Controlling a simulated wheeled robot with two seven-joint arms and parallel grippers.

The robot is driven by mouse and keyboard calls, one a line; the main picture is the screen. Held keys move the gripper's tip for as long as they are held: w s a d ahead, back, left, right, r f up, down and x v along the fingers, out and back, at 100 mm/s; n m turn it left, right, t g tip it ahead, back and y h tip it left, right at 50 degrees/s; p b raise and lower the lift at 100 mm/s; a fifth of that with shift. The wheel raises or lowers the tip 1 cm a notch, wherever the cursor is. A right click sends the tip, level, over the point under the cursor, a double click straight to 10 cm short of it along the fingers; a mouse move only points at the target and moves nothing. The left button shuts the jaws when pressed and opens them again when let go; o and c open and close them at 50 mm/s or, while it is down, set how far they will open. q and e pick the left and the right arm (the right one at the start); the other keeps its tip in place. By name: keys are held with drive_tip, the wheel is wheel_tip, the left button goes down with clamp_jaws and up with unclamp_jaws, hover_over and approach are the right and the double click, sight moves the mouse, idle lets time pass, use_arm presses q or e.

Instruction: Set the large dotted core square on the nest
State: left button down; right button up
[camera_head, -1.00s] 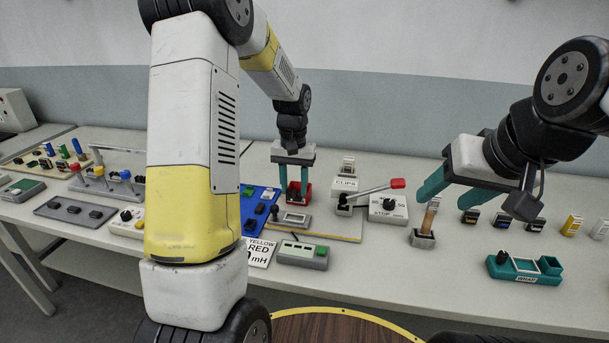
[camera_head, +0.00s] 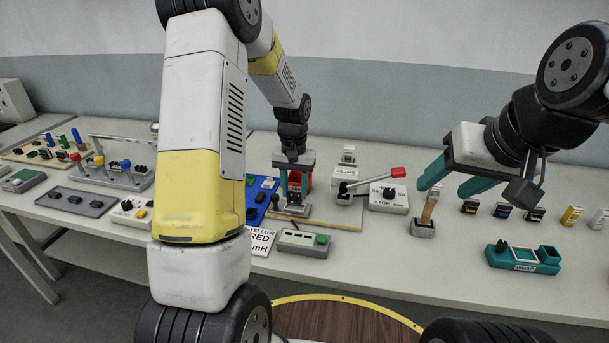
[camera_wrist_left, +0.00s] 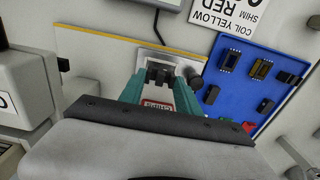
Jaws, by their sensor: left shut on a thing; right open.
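My left gripper (camera_head: 296,200) is shut on a dark core (camera_head: 295,192), low over the nest (camera_head: 291,211), a small grey-plated fixture on the yellow-edged board. In the left wrist view the dark core (camera_wrist_left: 160,74) sits between the teal fingertips (camera_wrist_left: 160,84), over the nest's pale plate (camera_wrist_left: 168,58). I cannot tell whether the core touches the nest, and its dots do not show. My right gripper (camera_head: 447,184) is open and empty, above and close to a wooden-handled tool in a grey holder (camera_head: 423,229).
A blue tray (camera_wrist_left: 228,98) with several parts lies beside the nest. A red chips bin (camera_head: 307,180) stands behind it. A red-handled lever (camera_head: 375,177) and a white knob box (camera_head: 388,197) are at its right. A grey meter (camera_head: 304,243) and label card (camera_head: 260,241) lie in front.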

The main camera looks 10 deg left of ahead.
use_arm(q)
drive_tip(key=shift+f, duration=1)
drive_tip(key=c, duration=0.8)
unclamp_jaws()
drive_tip(key=shift+o, duration=0.2)
